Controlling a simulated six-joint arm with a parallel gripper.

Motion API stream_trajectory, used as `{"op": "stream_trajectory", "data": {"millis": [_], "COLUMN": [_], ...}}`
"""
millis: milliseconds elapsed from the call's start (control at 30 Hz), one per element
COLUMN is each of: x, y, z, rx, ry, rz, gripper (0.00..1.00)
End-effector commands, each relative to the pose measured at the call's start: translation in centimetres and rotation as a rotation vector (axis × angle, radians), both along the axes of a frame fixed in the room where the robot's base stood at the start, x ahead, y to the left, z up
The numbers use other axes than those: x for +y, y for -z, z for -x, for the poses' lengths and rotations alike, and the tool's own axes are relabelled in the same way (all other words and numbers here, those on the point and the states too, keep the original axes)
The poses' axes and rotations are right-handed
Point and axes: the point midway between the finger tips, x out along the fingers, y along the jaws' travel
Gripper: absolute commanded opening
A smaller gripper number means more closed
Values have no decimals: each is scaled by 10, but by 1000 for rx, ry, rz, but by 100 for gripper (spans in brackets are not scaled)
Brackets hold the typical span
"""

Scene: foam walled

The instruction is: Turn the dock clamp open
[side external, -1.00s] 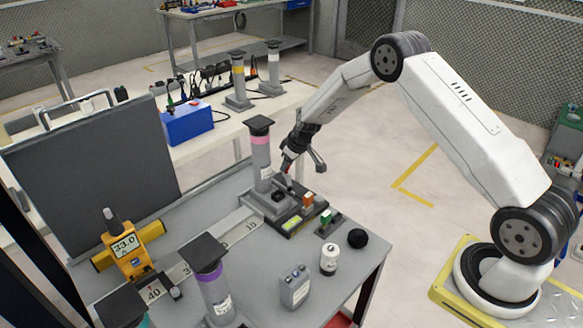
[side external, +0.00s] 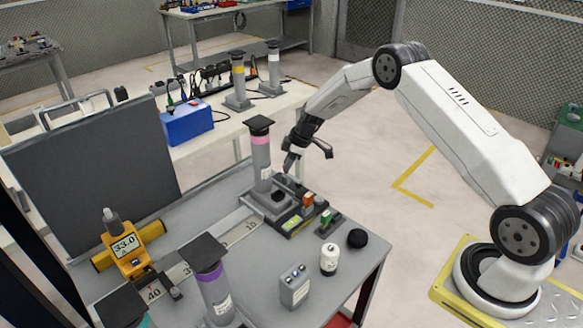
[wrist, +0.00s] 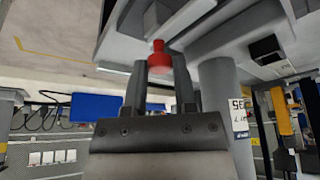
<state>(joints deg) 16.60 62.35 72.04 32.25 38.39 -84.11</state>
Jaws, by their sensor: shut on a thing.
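The dock (side external: 293,222) sits on the grey bench with a tall grey cylinder with a pink band (side external: 261,150) standing upright at its left end. My gripper (side external: 287,170) is at the dock's far side, just right of the cylinder. In the wrist view a red knob (wrist: 158,62), which looks like the clamp's handle, is between the fingertips of my gripper (wrist: 162,66). The fingers are shut on it. The grey underside of the clamp or dock fills the top of that view. The clamp's turn angle is unclear.
A purple-banded cylinder (side external: 213,287), a yellow meter (side external: 125,245), a grey box (side external: 295,286), a white canister (side external: 329,259) and a black ball (side external: 357,238) stand on the bench. A dark panel (side external: 92,150) rises at the left. The air right of the dock is free.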

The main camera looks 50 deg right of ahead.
Motion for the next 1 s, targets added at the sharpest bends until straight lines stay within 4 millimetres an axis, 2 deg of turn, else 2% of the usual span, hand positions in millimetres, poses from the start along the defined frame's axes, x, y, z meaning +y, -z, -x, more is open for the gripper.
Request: {"op": "stream_trajectory", "data": {"millis": [567, 600, 700, 1000], "x": [-1, -1, -1, -1], "y": [1, 1, 1, 0], "z": [1, 1, 1, 0], "rx": [3, 3, 2, 1], "ry": [-48, -48, -47, -47], "rz": [1, 1, 1, 1], "gripper": [0, 44, 70, 70]}}
